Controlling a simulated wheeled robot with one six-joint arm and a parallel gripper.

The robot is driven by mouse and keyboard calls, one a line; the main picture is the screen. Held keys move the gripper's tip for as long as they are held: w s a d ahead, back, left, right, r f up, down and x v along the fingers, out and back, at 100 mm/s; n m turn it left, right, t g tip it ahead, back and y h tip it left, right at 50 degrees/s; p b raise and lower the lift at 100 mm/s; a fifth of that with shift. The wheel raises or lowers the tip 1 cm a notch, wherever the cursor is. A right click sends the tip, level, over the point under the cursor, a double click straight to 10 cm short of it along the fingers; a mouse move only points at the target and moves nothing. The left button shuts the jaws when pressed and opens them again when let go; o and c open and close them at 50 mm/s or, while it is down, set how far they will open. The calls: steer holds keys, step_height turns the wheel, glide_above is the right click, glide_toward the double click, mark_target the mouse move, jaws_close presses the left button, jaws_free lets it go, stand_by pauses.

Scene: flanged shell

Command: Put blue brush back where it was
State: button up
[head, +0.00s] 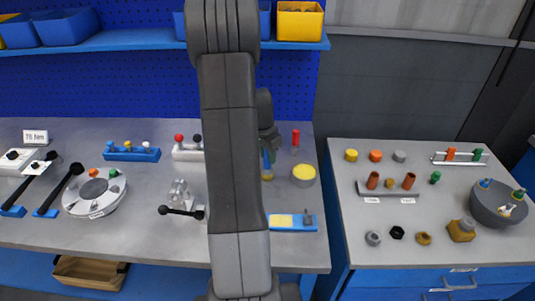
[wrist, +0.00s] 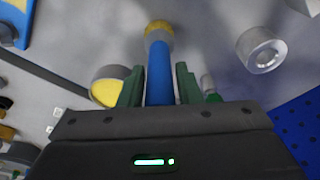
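The blue brush (head: 266,163) points down below my gripper (head: 268,143), just right of my arm in the head view. In the wrist view its blue handle (wrist: 160,80) lies between the two green fingers of my gripper (wrist: 160,85), which close on both sides of it. Its tan bristle end (wrist: 158,30) points away from the gripper. I cannot tell whether the tip touches the table. My arm hides a strip of the bench in the head view.
A round pot with a yellow top (head: 304,175) stands close right of the brush. A blue tray with a yellow pad (head: 291,221) lies nearer. A red upright piece (head: 295,137) stands behind. A white round fixture (head: 95,193) is at left. The right-hand table (head: 400,216) holds a grey bowl (head: 490,207).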

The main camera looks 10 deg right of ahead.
steer(key=shift+o, duration=0.9)
steer(key=shift+r, duration=0.2)
step_height(320, 180, up, 12)
steer(key=s+a, duration=0.1)
steer(key=shift+a+b, duration=0.25)
steer(key=shift+b, duration=0.15)
steer(key=shift+f, duration=0.1)
stand_by(0.5)
